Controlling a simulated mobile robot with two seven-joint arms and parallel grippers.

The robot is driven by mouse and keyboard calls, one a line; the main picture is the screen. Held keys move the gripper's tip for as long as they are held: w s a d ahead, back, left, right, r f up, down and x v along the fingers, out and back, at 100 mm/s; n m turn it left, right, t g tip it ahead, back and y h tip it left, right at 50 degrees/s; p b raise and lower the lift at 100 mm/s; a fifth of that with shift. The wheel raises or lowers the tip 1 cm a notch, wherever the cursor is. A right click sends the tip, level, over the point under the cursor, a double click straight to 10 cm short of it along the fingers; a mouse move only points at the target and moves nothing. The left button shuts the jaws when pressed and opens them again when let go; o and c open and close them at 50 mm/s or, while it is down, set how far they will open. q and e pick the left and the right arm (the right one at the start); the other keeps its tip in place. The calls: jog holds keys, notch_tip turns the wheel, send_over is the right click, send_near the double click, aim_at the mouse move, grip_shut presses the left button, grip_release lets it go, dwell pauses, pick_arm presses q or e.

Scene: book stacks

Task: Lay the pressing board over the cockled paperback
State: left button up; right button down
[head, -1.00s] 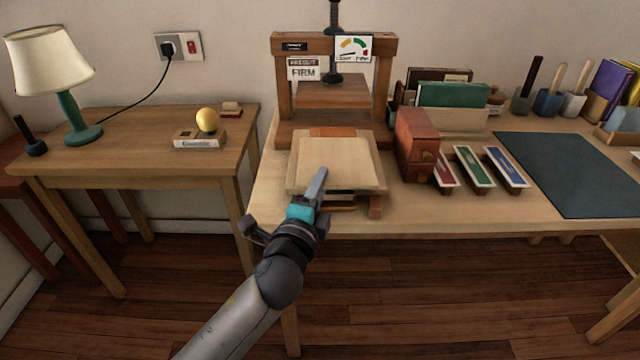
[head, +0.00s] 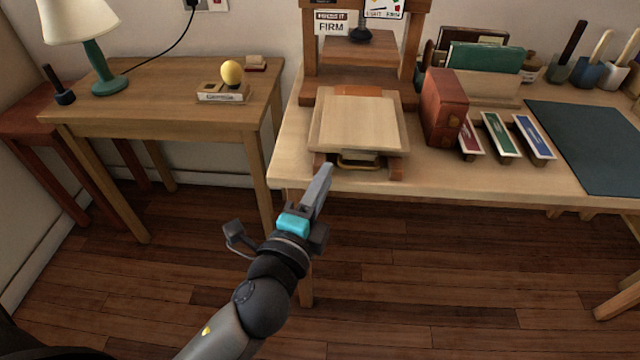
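A pale wooden board (head: 358,122), which looks like the pressing board, lies tilted on a low wooden stand (head: 396,168) in front of the book press. A brass-coloured handle or bar (head: 358,162) shows below its front edge. I cannot make out a cockled paperback; the board may hide whatever lies beneath it. My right gripper is not in view.
The wooden press (head: 312,55) with a FIRM sign stands behind the board. A reddish-brown box (head: 443,107) and several coloured trays (head: 499,138) are close on the right. A dark mat (head: 590,145) lies farther right. A side table (head: 165,105) with a lamp (head: 75,20) is left.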

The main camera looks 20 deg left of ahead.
pick_arm(q)
jog(key=s+a+f+n+g+y, duration=0.15)
jog(key=s+f+n+g, duration=0.3)
jog(key=f, duration=0.65)
jog(key=s+a+f+n+g, duration=0.3)
jog(key=f+n+g, duration=0.25)
jog(key=f, duration=0.55)
jog(key=s+d+f+n+g+h, duration=0.2)
jog(key=s+f+n+g, duration=0.3)
jog(key=s+f, duration=0.5)
jog(key=shift+s+d+f+n, duration=0.3)
jog(key=shift+s+d+n, duration=0.1)
jog(key=shift+d, duration=0.2)
